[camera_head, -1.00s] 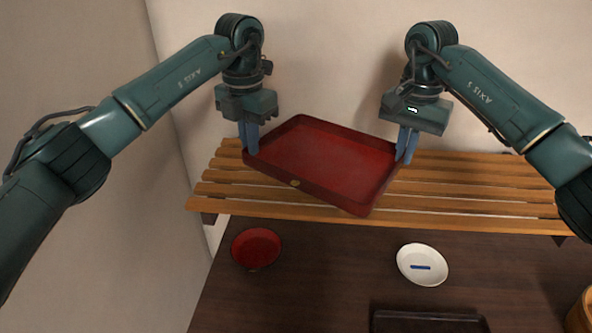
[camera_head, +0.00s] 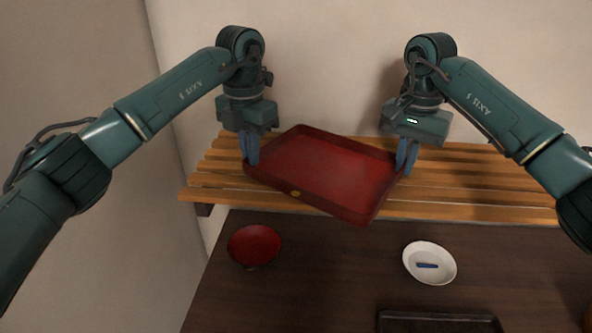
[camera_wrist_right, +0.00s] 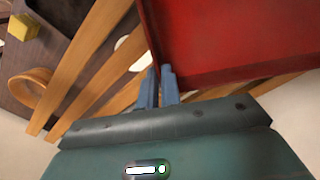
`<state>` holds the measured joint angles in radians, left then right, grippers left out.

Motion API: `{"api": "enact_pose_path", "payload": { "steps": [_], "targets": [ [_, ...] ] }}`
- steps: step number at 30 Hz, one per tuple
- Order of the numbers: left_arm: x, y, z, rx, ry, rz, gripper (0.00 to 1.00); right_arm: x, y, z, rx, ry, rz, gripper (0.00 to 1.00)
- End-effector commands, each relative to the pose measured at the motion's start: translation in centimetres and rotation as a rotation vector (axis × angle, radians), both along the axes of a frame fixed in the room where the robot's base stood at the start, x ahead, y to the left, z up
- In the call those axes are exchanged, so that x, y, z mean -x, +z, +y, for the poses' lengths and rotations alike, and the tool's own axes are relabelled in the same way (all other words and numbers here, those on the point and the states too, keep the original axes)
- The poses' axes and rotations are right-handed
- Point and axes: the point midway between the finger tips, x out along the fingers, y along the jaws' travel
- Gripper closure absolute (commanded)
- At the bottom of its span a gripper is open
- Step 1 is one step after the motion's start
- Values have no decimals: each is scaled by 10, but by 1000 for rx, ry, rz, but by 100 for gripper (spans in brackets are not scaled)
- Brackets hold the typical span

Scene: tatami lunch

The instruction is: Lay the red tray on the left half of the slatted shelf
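The red tray (camera_head: 325,170) is a shallow rectangular tray with a small gold mark on its near wall. It is over the left half of the slatted wooden shelf (camera_head: 480,193), turned at an angle to the slats. My left gripper (camera_head: 250,150) is shut on the tray's left corner. My right gripper (camera_head: 406,157) is shut on its right wall; in the right wrist view the tray's rim (camera_wrist_right: 152,45) runs between the blue fingertips (camera_wrist_right: 159,80). I cannot tell whether the tray's underside touches the slats (camera_wrist_right: 92,50).
Below the shelf is a dark table (camera_head: 330,275) with a red bowl (camera_head: 254,246), a white dish (camera_head: 430,270) holding a small blue item, and a dark tray (camera_head: 438,323). A wall stands close behind the shelf. The shelf's right half is clear.

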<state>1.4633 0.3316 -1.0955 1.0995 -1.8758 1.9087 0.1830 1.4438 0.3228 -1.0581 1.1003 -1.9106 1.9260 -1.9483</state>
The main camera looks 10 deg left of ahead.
Motion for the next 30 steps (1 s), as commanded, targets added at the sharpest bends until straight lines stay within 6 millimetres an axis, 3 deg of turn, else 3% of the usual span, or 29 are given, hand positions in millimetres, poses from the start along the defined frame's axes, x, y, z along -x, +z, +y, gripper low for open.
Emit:
{"api": "enact_pose_path", "payload": {
  "steps": [7, 17, 30],
  "targets": [
    [0, 1, 0, 0, 1, 1, 75, 0, 1, 0, 0, -1, 1, 75],
    [0, 7, 0, 0, 0, -1, 74, 0, 1, 0, 0, 0, 1, 74],
    [0, 91, 0, -2, 2, -3, 74, 0, 1, 0, 0, 0, 1, 74]
  ]
}}
